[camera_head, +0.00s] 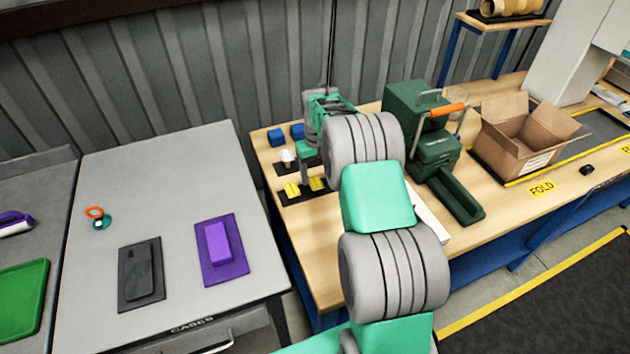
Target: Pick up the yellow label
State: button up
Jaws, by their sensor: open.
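Two small yellow pieces lie side by side on a dark mat (303,199) near the left end of the wooden bench: a left yellow label (292,190) and a right yellow label (317,184). Which one the task means I cannot tell. My gripper (305,180) is open and points down just above this mat, between or slightly behind the two yellow pieces. The fingers are small in view, and any contact cannot be made out. My arm hides part of the bench to the right of the mat.
Behind are a white object (287,156) on another dark mat and blue blocks (276,137). Right of my arm stand a green machine (432,140) and an open carton (520,135). A grey table (170,180) at left holds a purple box (217,243) and a black case (140,268).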

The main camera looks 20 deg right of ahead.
aim_at(317, 186)
notch_tip(317, 186, down, 3)
jog(key=shift+r, duration=0.2)
jog(key=shift+f, duration=0.15)
jog(key=shift+f, duration=0.25)
dwell(0.4)
jog(key=c, duration=1.1)
